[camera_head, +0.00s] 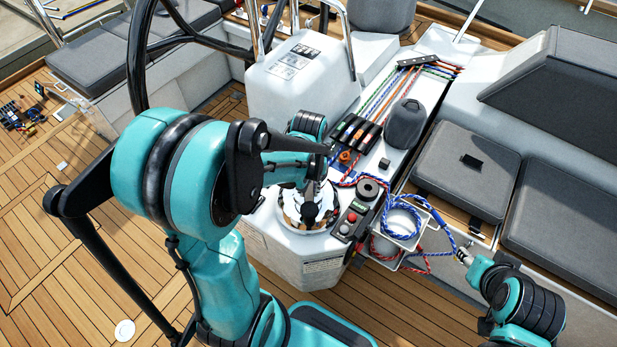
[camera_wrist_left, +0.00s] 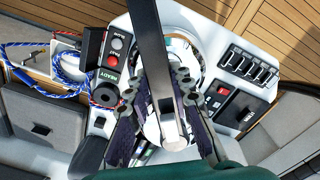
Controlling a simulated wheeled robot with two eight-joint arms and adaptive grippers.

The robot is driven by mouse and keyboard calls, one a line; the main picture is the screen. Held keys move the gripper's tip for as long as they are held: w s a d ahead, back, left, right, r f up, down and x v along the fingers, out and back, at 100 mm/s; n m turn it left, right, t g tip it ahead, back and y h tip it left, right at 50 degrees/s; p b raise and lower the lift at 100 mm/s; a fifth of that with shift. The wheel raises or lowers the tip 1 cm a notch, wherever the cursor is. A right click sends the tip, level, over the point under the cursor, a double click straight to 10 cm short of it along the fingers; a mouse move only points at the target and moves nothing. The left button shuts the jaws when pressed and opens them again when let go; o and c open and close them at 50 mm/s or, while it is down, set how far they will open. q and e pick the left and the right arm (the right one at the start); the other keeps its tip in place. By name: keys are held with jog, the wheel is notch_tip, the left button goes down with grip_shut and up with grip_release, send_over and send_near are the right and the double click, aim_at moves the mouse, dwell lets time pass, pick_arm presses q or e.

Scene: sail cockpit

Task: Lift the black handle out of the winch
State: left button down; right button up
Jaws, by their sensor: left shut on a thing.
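The silver winch (camera_head: 290,208) stands on the white console, partly covered by my left gripper (camera_head: 316,186). In the left wrist view the black handle (camera_wrist_left: 147,40) is a long dark bar running from the top edge down between the fingers of my left gripper (camera_wrist_left: 160,92). My left gripper is shut on the handle, over the round drum of the winch (camera_wrist_left: 176,138). In the head view a dark end of the handle (camera_head: 311,212) shows in front of the drum. Whether the handle is still seated in its socket is hidden. My right gripper (camera_head: 465,257) is small, beside a blue rope.
A control box (camera_head: 349,222) with red and grey buttons sits just right of the winch. A coiled blue rope (camera_head: 402,220) hangs at a white bin further right. Several rope clutches (camera_head: 358,133) lie behind. The steering wheel (camera_head: 140,60) stands at the back left.

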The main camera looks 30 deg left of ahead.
aim_at(309, 189)
pick_arm(q)
jog(key=shift+r, duration=0.1)
jog(key=shift+r+p, duration=2)
jog(key=shift+r, duration=0.45)
